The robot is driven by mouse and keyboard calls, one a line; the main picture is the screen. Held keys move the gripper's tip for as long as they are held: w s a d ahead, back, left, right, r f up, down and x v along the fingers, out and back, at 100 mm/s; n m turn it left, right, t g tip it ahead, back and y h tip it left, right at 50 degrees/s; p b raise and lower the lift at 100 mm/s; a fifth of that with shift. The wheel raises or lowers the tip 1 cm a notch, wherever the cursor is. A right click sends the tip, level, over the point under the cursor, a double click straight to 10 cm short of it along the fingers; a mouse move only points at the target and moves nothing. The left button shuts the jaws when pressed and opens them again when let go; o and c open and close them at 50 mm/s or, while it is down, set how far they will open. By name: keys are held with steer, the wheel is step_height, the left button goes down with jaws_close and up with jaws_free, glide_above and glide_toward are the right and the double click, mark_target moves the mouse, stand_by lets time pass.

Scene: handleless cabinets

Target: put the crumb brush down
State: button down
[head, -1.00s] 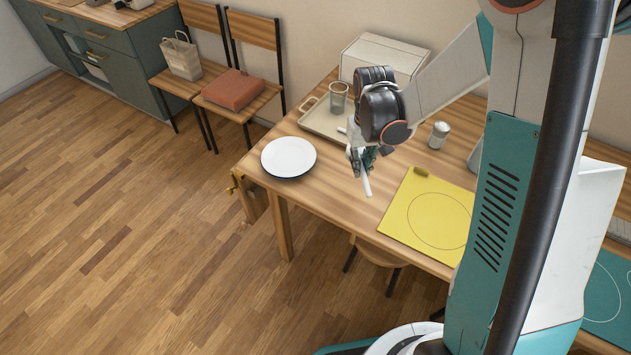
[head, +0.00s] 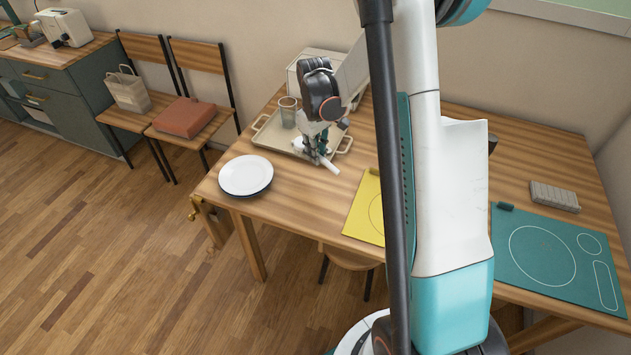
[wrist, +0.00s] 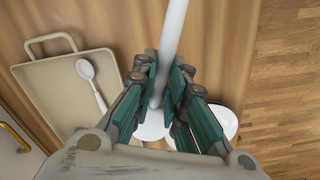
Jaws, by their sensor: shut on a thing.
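My gripper (head: 318,152) is shut on the crumb brush, whose white handle (head: 328,165) sticks out toward the front right. In the wrist view the handle (wrist: 173,35) runs up from between the teal fingers (wrist: 160,95). A white rounded part (wrist: 152,131) shows below the fingers, partly hidden; it may be the brush's head. My gripper is above the wooden table (head: 300,193), by the front of the beige tray (head: 268,137). I cannot tell whether the brush touches the table.
White plates (head: 246,175) are stacked at the table's left end. The tray holds a glass (head: 288,112) and a white spoon (wrist: 92,80). A yellow mat (head: 362,212) lies to the right, then a teal mat (head: 540,255) and a grey ribbed block (head: 554,196). Bare wood lies between plates and yellow mat.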

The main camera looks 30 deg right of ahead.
mark_target(316, 184)
step_height(316, 184, down, 10)
steer(key=b, duration=0.3)
steer(key=shift+f, duration=0.25)
steer(key=shift+f+b, duration=0.2)
steer(key=shift+b, duration=0.1)
steer(key=c, duration=1.6)
jaws_free()
steer(key=shift+r, duration=0.1)
step_height(316, 184, up, 12)
steer(key=p, duration=0.5)
steer(key=shift+r, duration=0.15)
